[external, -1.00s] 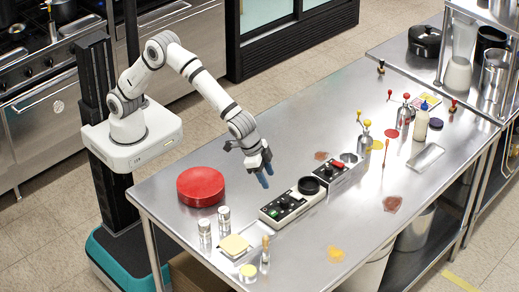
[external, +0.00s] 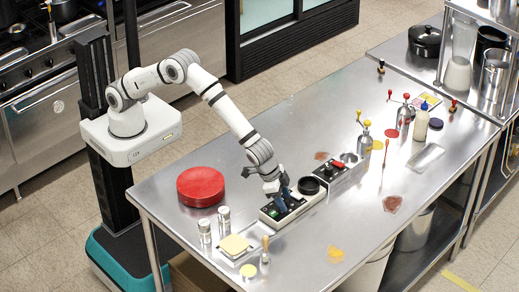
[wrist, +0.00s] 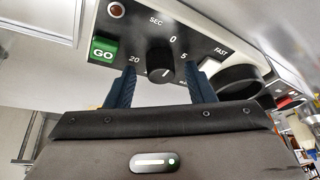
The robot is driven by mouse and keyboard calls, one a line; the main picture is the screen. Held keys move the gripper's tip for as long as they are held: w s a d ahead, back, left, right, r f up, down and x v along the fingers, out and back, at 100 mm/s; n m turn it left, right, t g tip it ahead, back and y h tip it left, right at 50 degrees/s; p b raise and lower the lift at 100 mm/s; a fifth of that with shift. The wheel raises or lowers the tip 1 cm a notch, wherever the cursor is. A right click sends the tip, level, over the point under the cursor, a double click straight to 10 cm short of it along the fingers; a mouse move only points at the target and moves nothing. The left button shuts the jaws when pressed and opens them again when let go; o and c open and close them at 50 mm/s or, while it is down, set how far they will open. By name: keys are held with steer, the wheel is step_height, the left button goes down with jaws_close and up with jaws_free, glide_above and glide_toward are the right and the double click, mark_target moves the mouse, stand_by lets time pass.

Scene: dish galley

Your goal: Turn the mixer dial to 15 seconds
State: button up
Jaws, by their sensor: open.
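The mixer (external: 284,222) is a pale, low box with a dark control panel on the steel table. In the wrist view its panel (wrist: 205,42) shows a black dial (wrist: 160,60) marked SEC, with 0, 5 and 20 readable. The lower marks are partly hidden by my gripper. A pale line shows on the dial's lower side; its exact setting is hard to read. My gripper (wrist: 161,76) is open, with its two blue fingers on either side of the dial. I cannot tell whether they touch it. In the external view my gripper (external: 284,199) is down over the panel.
A green GO button (wrist: 103,50) and a red lamp (wrist: 117,10) sit left of the dial. A black round part (wrist: 238,82) stands to the right. A second control box (external: 342,175), a red round lid (external: 201,186) and shakers (external: 224,216) stand nearby.

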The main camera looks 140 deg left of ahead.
steer(key=c, duration=1)
